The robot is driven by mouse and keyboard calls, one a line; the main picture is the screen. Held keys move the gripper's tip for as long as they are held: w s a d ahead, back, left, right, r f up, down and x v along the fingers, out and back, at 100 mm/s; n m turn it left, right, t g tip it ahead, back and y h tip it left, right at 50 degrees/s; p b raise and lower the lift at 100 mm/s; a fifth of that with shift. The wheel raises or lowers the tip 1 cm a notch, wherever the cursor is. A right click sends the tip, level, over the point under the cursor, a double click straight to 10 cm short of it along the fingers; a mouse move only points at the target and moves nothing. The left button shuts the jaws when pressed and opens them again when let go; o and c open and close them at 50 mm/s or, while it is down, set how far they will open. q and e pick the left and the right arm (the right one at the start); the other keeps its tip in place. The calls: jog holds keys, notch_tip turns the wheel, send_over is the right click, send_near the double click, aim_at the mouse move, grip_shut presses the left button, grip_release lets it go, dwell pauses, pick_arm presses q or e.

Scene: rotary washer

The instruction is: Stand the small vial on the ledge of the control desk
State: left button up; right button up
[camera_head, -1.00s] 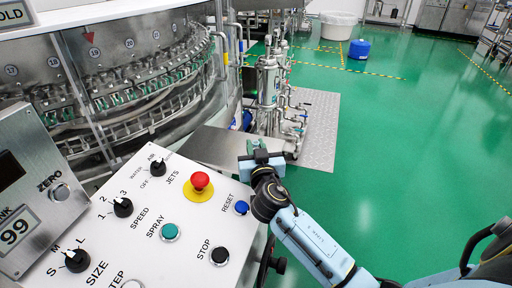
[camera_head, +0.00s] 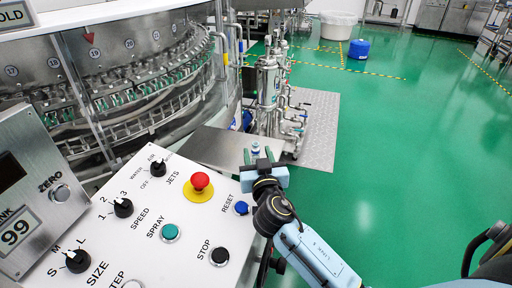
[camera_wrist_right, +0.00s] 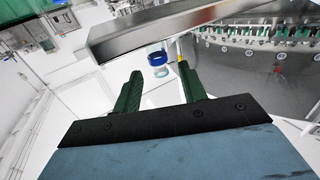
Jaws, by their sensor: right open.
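The small vial (camera_head: 255,149) shows a pale blue top in the head view, upright at the right end of the steel ledge (camera_head: 218,143) of the control desk. In the right wrist view the vial (camera_wrist_right: 157,58) shows a blue band and clear glass, close against the edge of the ledge (camera_wrist_right: 150,31). My right gripper (camera_head: 258,156) is open, its two dark green fingers apart and pointing at the vial. The fingers (camera_wrist_right: 162,87) also show in the wrist view, with nothing held between them. The vial's base is hard to make out. My left gripper is not in view.
The white control desk (camera_head: 130,225) carries knobs, buttons and a red emergency stop (camera_head: 201,181) left of my right arm. The rotary washer (camera_head: 130,85) stands behind the ledge, with steel piping (camera_head: 270,85) beyond.

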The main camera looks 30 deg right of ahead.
jog(key=v, duration=0.8)
jog(key=shift+s, duration=0.2)
jog(key=shift+a, duration=0.1)
dwell(1.1)
